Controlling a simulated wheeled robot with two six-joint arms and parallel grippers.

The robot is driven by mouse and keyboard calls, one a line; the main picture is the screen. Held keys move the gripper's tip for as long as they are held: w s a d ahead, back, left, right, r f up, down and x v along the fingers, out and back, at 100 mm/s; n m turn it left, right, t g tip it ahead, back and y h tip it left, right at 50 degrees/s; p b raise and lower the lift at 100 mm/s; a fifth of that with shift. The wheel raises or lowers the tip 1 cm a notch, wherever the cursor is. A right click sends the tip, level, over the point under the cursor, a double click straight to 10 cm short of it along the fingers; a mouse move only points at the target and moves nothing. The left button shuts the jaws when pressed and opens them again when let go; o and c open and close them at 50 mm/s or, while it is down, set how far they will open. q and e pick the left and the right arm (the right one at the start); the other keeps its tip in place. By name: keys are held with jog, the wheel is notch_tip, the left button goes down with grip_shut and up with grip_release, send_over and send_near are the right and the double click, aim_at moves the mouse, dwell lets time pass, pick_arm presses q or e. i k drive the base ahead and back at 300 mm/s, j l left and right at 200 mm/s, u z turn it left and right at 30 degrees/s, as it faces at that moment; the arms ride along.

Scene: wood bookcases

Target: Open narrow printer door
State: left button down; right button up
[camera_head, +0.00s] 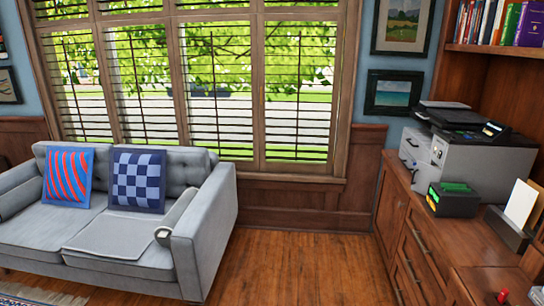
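A grey and black printer (462,148) stands on the wooden cabinet at the right. Its light grey front, with a drawer-like panel and small buttons, faces left and shows at a steep angle. I cannot tell which panel is the narrow door, and no panel is visibly open. Neither of my grippers shows in the head view.
The wooden cabinet (455,236) bears a black box with green on top (453,201) and a holder with white paper (520,208). Books (510,24) fill a shelf above. A grey sofa (120,235) is at left. The wood floor (305,255) between is clear.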

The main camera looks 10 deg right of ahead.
aim_at(424, 173)
jog(key=i+z, duration=0.4)
jog(key=i+j+z, duration=0.35)
jog(key=i, duration=0.2)
jog(key=i+j+z, duration=0.25)
jog(key=i+z, duration=0.15)
jog(key=i, duration=0.05)
